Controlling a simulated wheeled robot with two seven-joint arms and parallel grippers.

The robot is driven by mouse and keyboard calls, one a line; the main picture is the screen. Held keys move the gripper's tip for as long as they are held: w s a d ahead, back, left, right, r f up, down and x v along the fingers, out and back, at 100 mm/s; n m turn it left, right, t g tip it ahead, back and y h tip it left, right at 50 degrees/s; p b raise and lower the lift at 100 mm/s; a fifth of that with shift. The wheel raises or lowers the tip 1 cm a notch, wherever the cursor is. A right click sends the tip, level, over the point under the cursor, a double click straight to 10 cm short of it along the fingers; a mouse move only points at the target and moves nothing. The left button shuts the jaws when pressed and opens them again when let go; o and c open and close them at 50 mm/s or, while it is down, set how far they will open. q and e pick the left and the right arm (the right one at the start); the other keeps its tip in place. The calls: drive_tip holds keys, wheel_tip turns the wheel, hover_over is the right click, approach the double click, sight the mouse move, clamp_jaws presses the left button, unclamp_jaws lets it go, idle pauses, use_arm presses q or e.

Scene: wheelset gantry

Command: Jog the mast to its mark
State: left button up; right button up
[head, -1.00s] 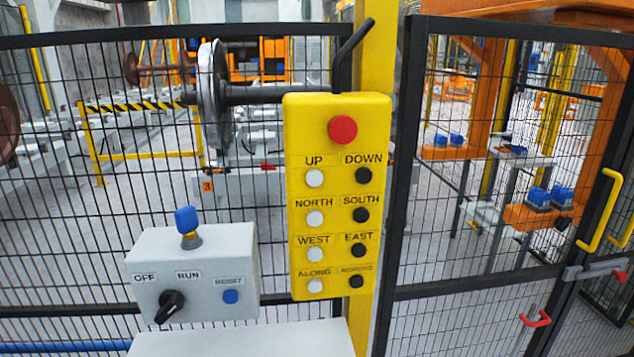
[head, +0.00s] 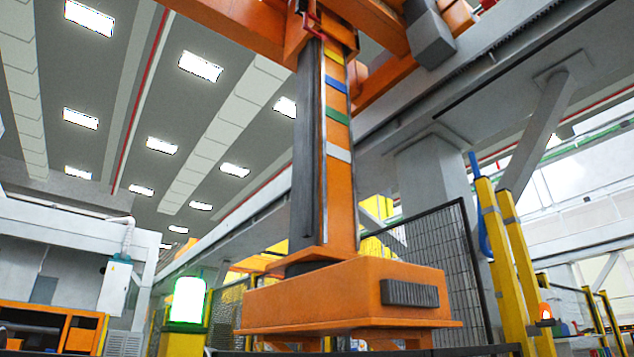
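The orange mast (head: 341,190) hangs upright from the orange gantry carriage (head: 322,32) in the head view. Its face carries coloured bands: yellow (head: 334,56) at the top, then blue (head: 336,84), green (head: 338,116) and white (head: 339,147) lower down. The yellow band sits close under the carriage's lower edge. A wide orange head block (head: 345,297) with a dark ribbed panel is at the mast's foot. The yellow push-button pendant is out of view now. Neither of my grippers shows in this view.
A grey overhead beam (head: 400,150) runs diagonally behind the mast. A lit green-white lamp (head: 188,300) stands at lower left, and an orange beacon (head: 545,312) at lower right. Dark mesh fencing (head: 435,262) and yellow posts (head: 503,262) stand behind the head block.

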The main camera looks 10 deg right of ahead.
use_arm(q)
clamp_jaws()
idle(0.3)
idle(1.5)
